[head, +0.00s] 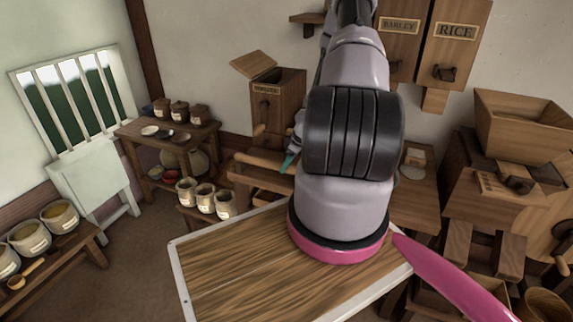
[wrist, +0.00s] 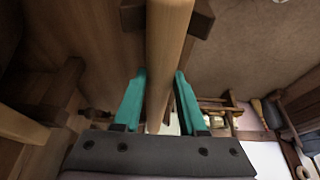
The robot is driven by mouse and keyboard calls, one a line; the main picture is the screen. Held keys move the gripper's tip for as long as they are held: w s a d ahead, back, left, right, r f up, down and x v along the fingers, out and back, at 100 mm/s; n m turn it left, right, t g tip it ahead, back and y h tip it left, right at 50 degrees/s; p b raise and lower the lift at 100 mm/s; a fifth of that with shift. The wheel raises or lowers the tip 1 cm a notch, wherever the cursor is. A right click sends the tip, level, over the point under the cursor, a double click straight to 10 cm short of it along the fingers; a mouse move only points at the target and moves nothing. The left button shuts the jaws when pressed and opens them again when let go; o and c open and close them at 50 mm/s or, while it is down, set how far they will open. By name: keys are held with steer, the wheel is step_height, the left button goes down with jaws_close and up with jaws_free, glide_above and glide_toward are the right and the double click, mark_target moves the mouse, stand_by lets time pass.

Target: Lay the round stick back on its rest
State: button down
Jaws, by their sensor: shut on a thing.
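The round stick (wrist: 168,45) is a pale wooden rod. In the wrist view it runs from the top edge down between the two teal fingers of my gripper (wrist: 160,78), which are shut on it. A dark wooden block (wrist: 203,20) shows behind the stick's far part; I cannot tell if they touch or if it belongs to the rest. In the head view a teal fingertip of my gripper (head: 289,163) shows beside my arm, with the pale stick (head: 260,160) reaching left from it. My arm hides the stick's other end.
A wood-topped board with a pale rim (head: 178,277) fills the near middle. Labelled jars (head: 205,198) stand left of the stick. A lidded bin (head: 279,100) is behind it. Drawers and boxes (head: 520,125) crowd the right. Open floor (head: 120,270) lies at left.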

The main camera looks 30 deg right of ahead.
steer(key=shift+c, duration=1.9)
jaws_free()
steer(key=v, duration=1)
steer(key=shift+r, duration=0.4)
steer(key=shift+d+r, duration=0.1)
steer(key=s+a+r+m+h, duration=0.2)
steer(key=r+m+h, duration=0.1)
steer(key=r, duration=1)
steer(key=s+a+r+m+h, duration=0.2)
steer(key=a+r+m+h, duration=0.1)
steer(key=r, duration=1)
steer(key=s+a+r+m+t+y, duration=0.3)
steer(key=s+a+r+m+y, duration=0.2)
steer(key=s+a+r, duration=0.9)
steer(key=a+r, duration=0.3)
steer(key=shift+s+m, duration=0.3)
steer(key=shift+m, duration=0.1)
